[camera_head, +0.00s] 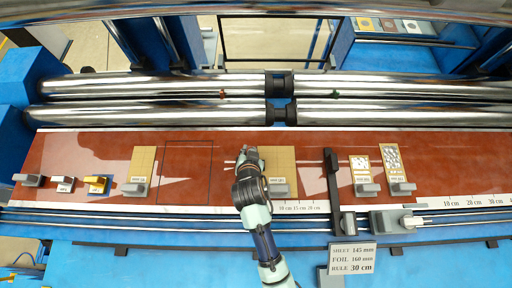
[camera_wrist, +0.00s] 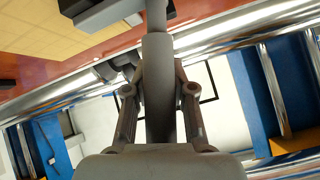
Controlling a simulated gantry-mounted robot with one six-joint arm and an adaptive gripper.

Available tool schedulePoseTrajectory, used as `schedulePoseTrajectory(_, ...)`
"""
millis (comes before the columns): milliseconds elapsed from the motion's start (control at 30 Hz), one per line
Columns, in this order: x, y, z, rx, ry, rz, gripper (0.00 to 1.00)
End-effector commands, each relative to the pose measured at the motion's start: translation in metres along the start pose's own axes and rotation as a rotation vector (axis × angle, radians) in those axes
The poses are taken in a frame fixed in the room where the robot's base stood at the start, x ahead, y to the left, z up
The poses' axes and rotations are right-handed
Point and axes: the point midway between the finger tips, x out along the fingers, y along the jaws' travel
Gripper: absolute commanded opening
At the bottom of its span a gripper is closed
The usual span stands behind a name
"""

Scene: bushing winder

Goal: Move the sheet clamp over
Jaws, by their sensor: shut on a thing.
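My gripper (camera_head: 246,156) is over the red-brown table, at the left edge of a tan sheet (camera_head: 278,160). In the wrist view, my gripper (camera_wrist: 159,75) is shut on a grey bar-shaped piece (camera_wrist: 157,95) that runs up between its fingers. I cannot tell whether this piece is the sheet clamp. A grey clamp with a white label (camera_head: 278,188) sits on the front of that tan sheet, just right of my arm. A dark clamp block with a pale label (camera_wrist: 105,12) shows at the wrist view's top. A similar clamp (camera_head: 134,188) sits on the left tan sheet (camera_head: 143,160).
Grey (camera_head: 28,180), white-labelled (camera_head: 63,184) and yellow (camera_head: 97,185) blocks stand at the left. A dark upright bar (camera_head: 333,180) crosses the table right of the tan sheet. Chrome rollers (camera_head: 150,85) run behind. A black-outlined rectangle (camera_head: 187,143) on the table is empty.

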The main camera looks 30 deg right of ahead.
Motion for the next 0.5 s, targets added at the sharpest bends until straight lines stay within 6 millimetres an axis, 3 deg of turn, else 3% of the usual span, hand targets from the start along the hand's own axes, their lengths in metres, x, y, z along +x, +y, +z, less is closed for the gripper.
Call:
schedulePoseTrajectory(467, -0.0017, -0.0028, -0.0012, 0.007, 0.001, -0.015, 0.0)
schedulePoseTrajectory(500, -0.0016, -0.0027, -0.0011, 0.007, 0.0, -0.015, 0.27)
